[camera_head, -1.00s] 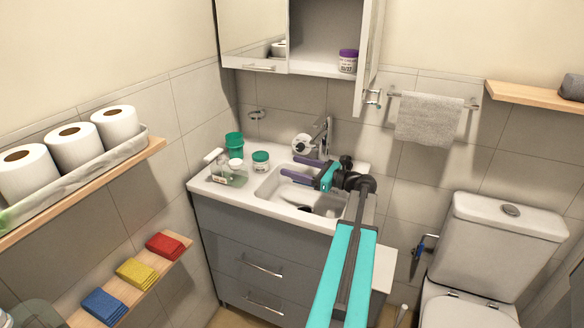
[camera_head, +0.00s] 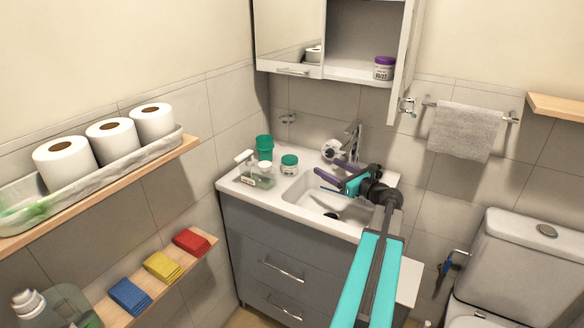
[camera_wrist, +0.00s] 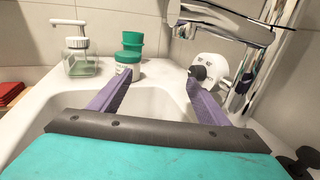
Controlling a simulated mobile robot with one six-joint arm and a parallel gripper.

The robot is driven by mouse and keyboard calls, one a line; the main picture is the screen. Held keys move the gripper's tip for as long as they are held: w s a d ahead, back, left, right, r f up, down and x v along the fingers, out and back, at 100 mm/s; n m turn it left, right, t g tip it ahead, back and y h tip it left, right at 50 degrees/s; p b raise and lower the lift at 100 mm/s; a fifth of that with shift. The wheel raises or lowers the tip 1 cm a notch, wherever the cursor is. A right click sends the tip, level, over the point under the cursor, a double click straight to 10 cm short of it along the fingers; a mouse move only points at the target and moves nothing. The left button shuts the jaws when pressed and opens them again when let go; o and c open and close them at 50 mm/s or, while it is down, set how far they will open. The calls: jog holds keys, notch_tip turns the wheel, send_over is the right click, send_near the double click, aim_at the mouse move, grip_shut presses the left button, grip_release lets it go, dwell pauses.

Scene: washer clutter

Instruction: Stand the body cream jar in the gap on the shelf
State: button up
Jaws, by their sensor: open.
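A white jar with a green lid (camera_head: 289,165) stands upright on the left of the sink counter; I cannot read its label well enough to confirm it is the body cream. It also shows in the wrist view (camera_wrist: 128,64), ahead of the left finger. Another white jar, with a purple lid (camera_head: 384,68), stands at the right end of the open cabinet's shelf (camera_head: 350,69), with bare shelf to its left. My gripper (camera_head: 330,175) is open and empty over the basin, right of the green-lidded jar. Its purple fingers spread apart in the wrist view (camera_wrist: 158,82).
A soap dispenser (camera_head: 256,174) and a green cup (camera_head: 264,143) stand near the green-lidded jar. A tap (camera_head: 353,140) rises behind my gripper, with a white rounded item (camera_wrist: 208,68) beside it. The open cabinet door (camera_head: 404,60) juts out on the right.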

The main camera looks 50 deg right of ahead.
jog(key=a+m+h+b, duration=0.1)
jog(key=h, duration=0.1)
jog(key=b, duration=0.3)
send_near(285, 157)
jog(key=shift+s+d+f+m+h, duration=0.1)
jog(key=shift+s+f+m+h, duration=0.1)
jog(key=shift+s, duration=0.25)
jog(key=shift+s+d+f+m+h, duration=0.1)
jog(key=shift+s+f+h, duration=0.1)
jog(key=shift+s, duration=0.25)
jog(key=shift+x, duration=3.95)
jog(key=shift+w+f, duration=0.1)
jog(key=shift+w, duration=0.2)
jog(key=shift+w+d, duration=0.1)
jog(key=shift+f+x, duration=0.15)
jog(key=shift+x, duration=1.1)
jog(key=shift+f+x, duration=0.15)
jog(key=shift+x, duration=1.15)
jog(key=shift+c, duration=0.3)
